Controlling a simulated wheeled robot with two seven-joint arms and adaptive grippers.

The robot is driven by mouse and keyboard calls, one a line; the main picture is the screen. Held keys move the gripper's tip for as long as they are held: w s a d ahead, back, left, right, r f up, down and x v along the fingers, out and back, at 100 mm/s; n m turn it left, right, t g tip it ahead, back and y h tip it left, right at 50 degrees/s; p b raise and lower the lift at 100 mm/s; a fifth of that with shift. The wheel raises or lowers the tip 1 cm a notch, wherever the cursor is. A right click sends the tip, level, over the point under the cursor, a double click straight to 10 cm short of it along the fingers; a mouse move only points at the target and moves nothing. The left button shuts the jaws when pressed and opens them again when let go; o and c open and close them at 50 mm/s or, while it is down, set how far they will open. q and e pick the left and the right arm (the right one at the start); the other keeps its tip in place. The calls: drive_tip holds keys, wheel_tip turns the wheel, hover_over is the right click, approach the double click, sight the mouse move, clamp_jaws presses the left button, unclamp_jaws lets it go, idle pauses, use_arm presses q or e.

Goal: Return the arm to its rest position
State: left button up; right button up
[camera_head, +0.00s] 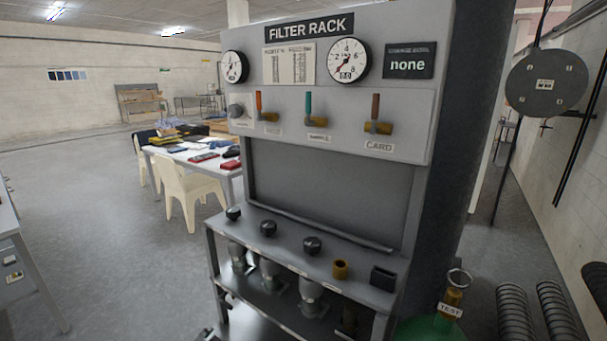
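Neither of my grippers can be made out in the head view, and neither arm can be clearly seen. The grey filter rack (265,115) stands upright in front of me, under a sign reading FILTER RACK. Its panel carries an orange-handled lever (259,105), a teal-handled lever (308,104) and a brown-handled lever (375,108), all with handles pointing up. Its shelf holds several black caps (312,245) above metal housings (311,296), a brass ring (340,269) and a black square socket (383,277).
Dark coils (513,310) lie further right. A white table (232,170) with chairs (190,190) stands behind left. Another table edge (8,220) is at far left. Open floor (110,260) lies between.

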use_arm(q)
drive_tip(key=s+f+n+g+h, duration=0.1)
drive_tip(key=s+f+n+g, duration=0.25)
drive_tip(key=s, duration=0.45)
drive_tip(key=s+f+n+g+h, duration=0.1)
drive_tip(key=s+f+n+g, duration=0.1)
drive_tip(key=s+f, duration=0.45)
drive_tip(key=s+a+f+g, duration=0.1)
drive_tip(key=s+f, duration=0.1)
drive_tip(key=f, duration=1.4)
drive_tip(key=s+a+f+g, duration=0.1)
drive_tip(key=f, duration=1.5)
drive_tip(key=s+a+f, duration=0.4)
drive_tip(key=s+f, duration=0.5)
drive_tip(key=s, duration=0.1)
drive_tip(key=s+a+f, duration=0.4)
drive_tip(key=s+f, duration=0.5)
drive_tip(key=s, duration=0.1)
drive_tip(key=shift+s+f+m+y, duration=0.25)
drive_tip(key=shift+s+m+y, duration=0.05)
drive_tip(key=shift+m+y, duration=0.15)
